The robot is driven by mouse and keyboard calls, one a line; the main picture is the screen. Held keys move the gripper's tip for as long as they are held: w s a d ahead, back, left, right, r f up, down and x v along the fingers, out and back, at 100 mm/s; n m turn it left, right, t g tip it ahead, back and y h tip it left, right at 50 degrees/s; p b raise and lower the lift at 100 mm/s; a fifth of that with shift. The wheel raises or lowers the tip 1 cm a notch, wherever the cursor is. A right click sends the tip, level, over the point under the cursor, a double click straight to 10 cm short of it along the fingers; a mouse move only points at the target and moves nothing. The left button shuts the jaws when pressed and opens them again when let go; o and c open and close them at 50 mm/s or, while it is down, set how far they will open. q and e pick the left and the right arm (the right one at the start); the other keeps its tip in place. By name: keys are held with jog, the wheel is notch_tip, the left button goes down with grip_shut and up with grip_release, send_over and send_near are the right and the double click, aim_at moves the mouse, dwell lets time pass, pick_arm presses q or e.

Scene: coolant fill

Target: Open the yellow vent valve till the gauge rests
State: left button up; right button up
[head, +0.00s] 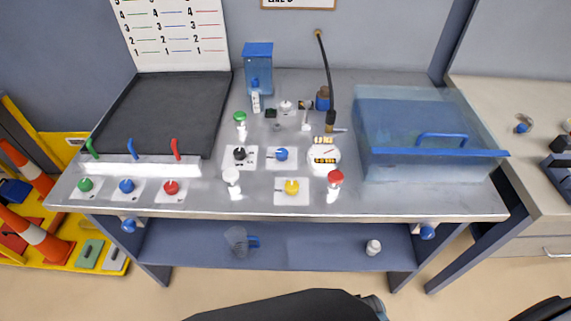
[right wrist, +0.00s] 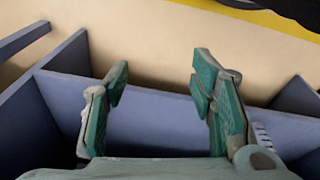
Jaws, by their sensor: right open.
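The yellow knob (head: 292,187) sits on a small white plate near the front middle of the metal bench, in the head view. A round white fitting (head: 323,155) with dark and orange markings stands just behind and right of it; I cannot make out a needle or reading on it. My right gripper (right wrist: 160,88) shows in the right wrist view, its green-padded fingers wide apart with nothing between them. The yellow knob does not show in that view. Neither gripper shows in the head view.
Blue (head: 281,154) and black (head: 240,154) knobs sit behind the yellow one. Red-topped (head: 334,185) and white (head: 232,183) posts stand at its right and left. A clear blue bin (head: 410,110) stands at the bench's right. A dark mat (head: 160,112) lies at the left.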

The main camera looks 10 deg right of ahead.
jog(key=w+a+r+m+p, duration=0.1)
jog(key=w+r+p, duration=0.45)
jog(key=r, duration=0.95)
jog(key=w+a+r+m+p, duration=0.1)
jog(key=w+a+r+p, duration=0.1)
jog(key=w+r, duration=0.95)
jog(key=shift+m+g+y, duration=0.3)
jog(key=shift+m+y, duration=0.2)
jog(key=shift+m, duration=0.4)
jog(key=w+a+r, duration=0.1)
jog(key=w+r, duration=0.1)
jog(key=r, duration=0.2)
jog(key=w+a+r, duration=0.2)
jog(key=r, duration=0.2)
jog(key=w+a+r, duration=0.2)
jog(key=w+r, duration=0.1)
jog(key=shift+w+r, duration=0.1)
jog(key=shift+r, duration=0.3)
notch_tip(320, 180, up, 8)
jog(key=g, duration=0.1)
send_over(292, 185)
jog(key=shift+m, duration=0.3)
notch_tip(292, 185, down, 14)
jog(key=b, duration=0.3)
jog(key=shift+a, duration=0.1)
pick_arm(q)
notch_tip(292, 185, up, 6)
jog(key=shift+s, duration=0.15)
